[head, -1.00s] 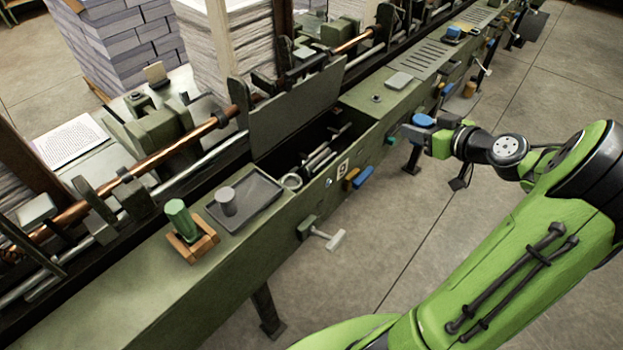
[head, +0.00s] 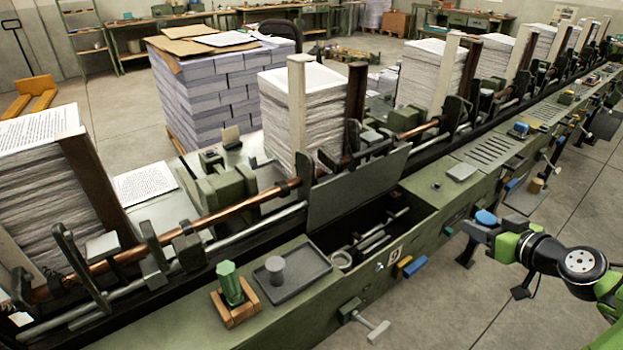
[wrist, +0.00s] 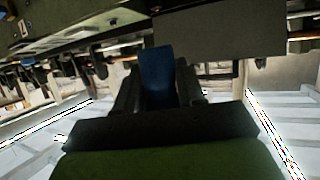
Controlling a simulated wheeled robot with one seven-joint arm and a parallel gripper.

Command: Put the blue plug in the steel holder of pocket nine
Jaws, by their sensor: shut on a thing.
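My gripper (head: 482,226) is shut on the blue plug (head: 486,217), in the air at the right side of the green machine. In the wrist view the blue plug (wrist: 156,75) sits between the two dark fingers. A pale metal ring (head: 341,260), which looks like the steel holder, is at the near end of the open pocket marked with a nine (head: 394,253). The gripper is up and to the right of this ring in the head view, clearly apart from it. The inside of the ring is too small to make out.
Metal rods (head: 372,243) lie in the open pocket behind the ring, with an upright plate (head: 355,188) beyond. A dark tray (head: 300,278) holds a grey cylinder (head: 275,268). A green plug (head: 230,283) stands in a wooden holder (head: 235,312). A blue handle (head: 415,267) juts from the machine's side.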

